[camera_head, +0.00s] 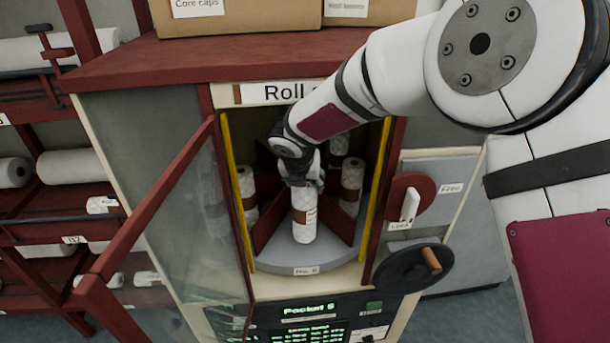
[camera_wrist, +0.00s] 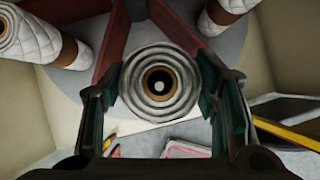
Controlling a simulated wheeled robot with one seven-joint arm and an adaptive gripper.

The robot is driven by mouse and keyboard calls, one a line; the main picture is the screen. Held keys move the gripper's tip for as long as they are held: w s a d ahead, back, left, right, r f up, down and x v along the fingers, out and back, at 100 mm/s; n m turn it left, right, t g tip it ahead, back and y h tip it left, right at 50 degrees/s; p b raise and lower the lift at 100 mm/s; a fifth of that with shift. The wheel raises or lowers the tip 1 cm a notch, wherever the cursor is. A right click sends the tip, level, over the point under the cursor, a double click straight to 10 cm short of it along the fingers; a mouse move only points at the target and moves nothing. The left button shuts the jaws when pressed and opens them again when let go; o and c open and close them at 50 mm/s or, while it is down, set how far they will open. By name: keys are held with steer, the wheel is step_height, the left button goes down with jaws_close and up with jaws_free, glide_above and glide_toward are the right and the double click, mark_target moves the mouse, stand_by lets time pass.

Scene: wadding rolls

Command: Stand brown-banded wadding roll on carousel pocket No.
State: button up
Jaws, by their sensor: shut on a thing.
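The brown-banded wadding roll (camera_head: 304,228) is white and quilted. It is upright in the front pocket of the grey carousel (camera_head: 306,262), between red dividers. Its lower end is at the pocket floor; I cannot tell whether it touches. In the wrist view I look down on its round end and core (camera_wrist: 160,82). My gripper (camera_head: 302,183) reaches in from above and is shut on the roll's upper part, with a finger on each side in the wrist view (camera_wrist: 160,95). The front rim carries a label that seems to read "No. 6".
Other brown-banded rolls stand in the side pocket (camera_head: 246,185) and right pocket (camera_head: 352,182). The glazed door (camera_head: 165,215) hangs open at left. Yellow strips edge the opening. A crank wheel (camera_head: 412,268) and red latch (camera_head: 408,205) are at right. The display (camera_head: 310,315) is below.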

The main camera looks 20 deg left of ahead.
steer(key=shift+w+a+r, duration=0.45)
steer(key=shift+w+r, duration=0.1)
steer(key=shift+r, duration=0.25)
steer(key=shift+w+a+f+b, duration=0.15)
steer(key=shift+f+b, duration=0.35)
steer(key=shift+f, duration=0.7)
steer(key=shift+a+f+b, duration=0.1)
steer(key=shift+f+b, duration=0.35)
steer(key=shift+f, duration=0.75)
steer(key=o, duration=1.3)
steer(key=shift+o, duration=0.2)
